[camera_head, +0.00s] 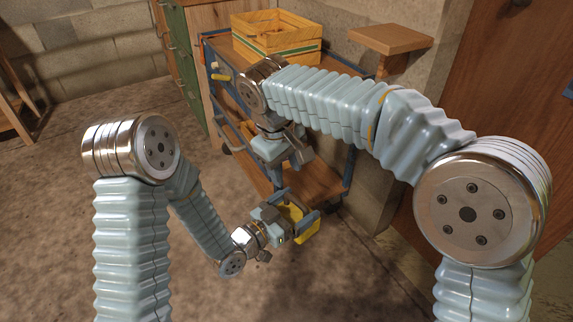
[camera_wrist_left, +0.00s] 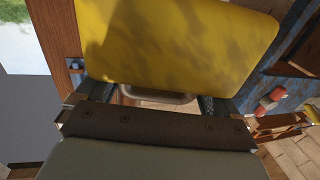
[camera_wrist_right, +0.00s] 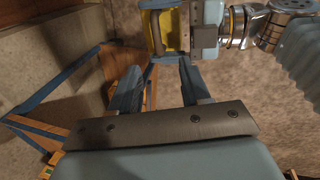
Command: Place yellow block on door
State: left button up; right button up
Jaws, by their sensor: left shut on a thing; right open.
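The yellow block (camera_head: 297,222) is held low over the floor, near the front of the cart. My left gripper (camera_head: 300,224) is shut on it. In the left wrist view the block (camera_wrist_left: 175,40) fills the top, with my left gripper's fingers (camera_wrist_left: 155,98) on either side of its lower part. My right gripper (camera_head: 292,158) is above and behind the block, open and empty. In the right wrist view its fingers (camera_wrist_right: 158,85) are apart, and part of the yellow block (camera_wrist_right: 173,32) shows beyond them. A brown wooden door (camera_head: 510,90) stands at the right, partly hidden by my right arm.
A blue-framed cart (camera_head: 215,95) with wooden shelves stands behind my grippers. A yellow crate (camera_head: 277,38) sits on top. A small wooden shelf (camera_head: 390,40) juts from the wall at right. Green drawers (camera_head: 182,50) stand at the back.

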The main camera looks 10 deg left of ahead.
aim_at(293, 201)
jog(key=f, duration=0.3)
jog(key=w+d+f, duration=0.1)
jog(key=f, duration=0.7)
jog(key=shift+w+d+f, duration=0.1)
jog(key=shift+w+d, duration=0.1)
jog(key=shift+w, duration=0.2)
jog(key=c, duration=0.7)
jog(key=shift+s+a, duration=0.1)
grip_shut()
pick_arm(q)
jog(key=o, duration=1)
jog(key=shift+c, duration=0.2)
jog(key=shift+o, duration=0.4)
